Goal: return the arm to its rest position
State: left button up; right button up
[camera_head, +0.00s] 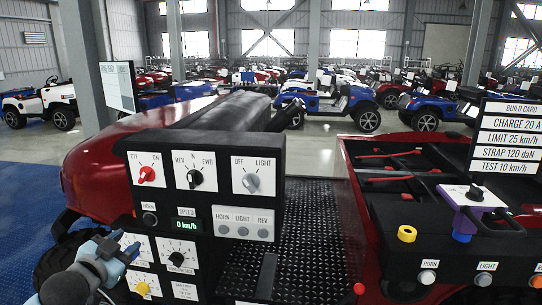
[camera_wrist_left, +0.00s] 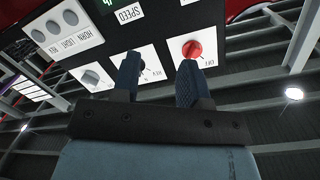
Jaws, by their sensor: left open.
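My left gripper (camera_head: 126,243) is at the lower left of the head view, in front of the lower left part of the black control panel (camera_head: 205,262). Its two blue fingers are apart with nothing between them, as the left wrist view (camera_wrist_left: 158,78) also shows. There the red knob (camera_wrist_left: 192,49) appears just beyond one fingertip; I cannot tell whether they touch. In the head view the red OFF/ON knob (camera_head: 147,173) is higher on the panel, clear of the gripper. My right gripper is not in view.
The speed display (camera_head: 186,225) reads 0 km/h. A red vehicle body (camera_head: 90,165) stands behind the panel. At right are an open red-edged bay (camera_head: 357,200), a purple-topped part (camera_head: 472,196) and a build card (camera_head: 510,138). Blue floor (camera_head: 25,215) is open at left.

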pick_arm(q)
jog(key=s+d+f+n+g, duration=0.1)
jog(key=s+d+f, duration=0.25)
jog(key=f, duration=0.45)
jog(key=s+d+f+n+g, duration=0.1)
jog(key=s+d+f, duration=0.1)
jog(key=s+f, duration=0.4)
jog(key=s+d+f+n+g, duration=0.1)
jog(key=s+d+f, duration=0.2)
jog(key=f, duration=0.6)
jog(key=s+d+f+n+g, duration=0.1)
jog(key=s+d+f, duration=0.2)
jog(key=s+f, duration=0.3)
jog(key=s+d+f+n+g, duration=0.1)
jog(key=s+d+f, duration=0.2)
jog(key=s+f, duration=0.3)
jog(key=s, duration=0.4)
jog(key=shift+d+f+g, duration=0.25)
jog(key=shift+d+g, duration=0.1)
jog(key=shift+g, duration=0.05)
